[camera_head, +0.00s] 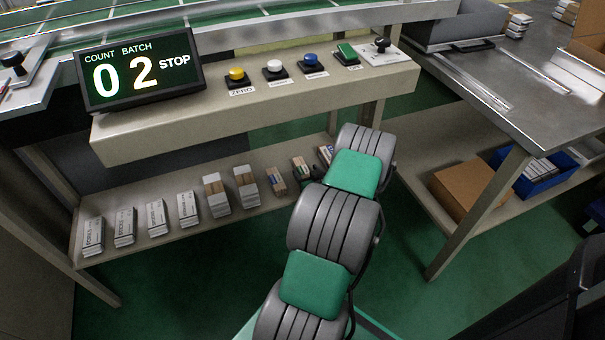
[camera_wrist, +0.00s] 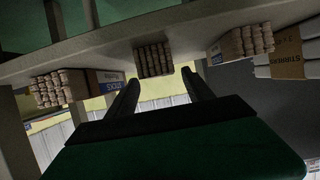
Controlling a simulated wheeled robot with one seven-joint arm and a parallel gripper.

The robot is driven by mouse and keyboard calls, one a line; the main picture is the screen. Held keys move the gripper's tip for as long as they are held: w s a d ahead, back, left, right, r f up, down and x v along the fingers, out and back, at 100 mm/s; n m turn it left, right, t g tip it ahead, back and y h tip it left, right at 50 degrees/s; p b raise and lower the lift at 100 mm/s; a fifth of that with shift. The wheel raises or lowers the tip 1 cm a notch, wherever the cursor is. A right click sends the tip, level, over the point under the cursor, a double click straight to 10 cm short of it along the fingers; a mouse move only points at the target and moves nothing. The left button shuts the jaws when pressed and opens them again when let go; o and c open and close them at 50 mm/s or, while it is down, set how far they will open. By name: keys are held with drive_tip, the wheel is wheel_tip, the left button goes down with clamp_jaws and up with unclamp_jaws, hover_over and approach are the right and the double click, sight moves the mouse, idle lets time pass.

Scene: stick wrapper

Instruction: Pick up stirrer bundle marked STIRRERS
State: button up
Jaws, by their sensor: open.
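In the wrist view, which shows the shelf upside down, a brown wrapped pack (camera_wrist: 285,68) reading STIRRERS lies at the right. My gripper (camera_wrist: 160,76) is open, its two dark fingers apart and pointing at the shelf. A bundle of sticks seen end-on (camera_wrist: 153,61) shows beyond the gap between the fingers. I cannot tell its marking or whether a finger touches it. In the head view, banded brown-and-white bundles (camera_head: 246,187) stand on the lower shelf. I cannot read their labels there. My arm hides most of the gripper in that view.
The lower shelf (camera_head: 150,252) also carries several white packs (camera_head: 125,227) to the left. Another bundle (camera_wrist: 62,88) with a blue label is left of the fingers. The counter (camera_head: 150,140) above the shelf limits height. A cardboard box (camera_head: 468,190) sits on the right shelf.

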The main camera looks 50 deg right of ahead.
sight(303, 169)
drive_tip(key=x, duration=0.1)
drive_tip(key=b+x, duration=0.1)
drive_tip(key=x, duration=0.1)
drive_tip(key=shift+w+a+f, duration=0.15)
drive_tip(key=shift+w, duration=0.15)
drive_tip(key=shift+w+d, duration=0.3)
drive_tip(key=shift+s, duration=0.1)
drive_tip(key=shift+c, duration=0.3)
clamp_jaws()
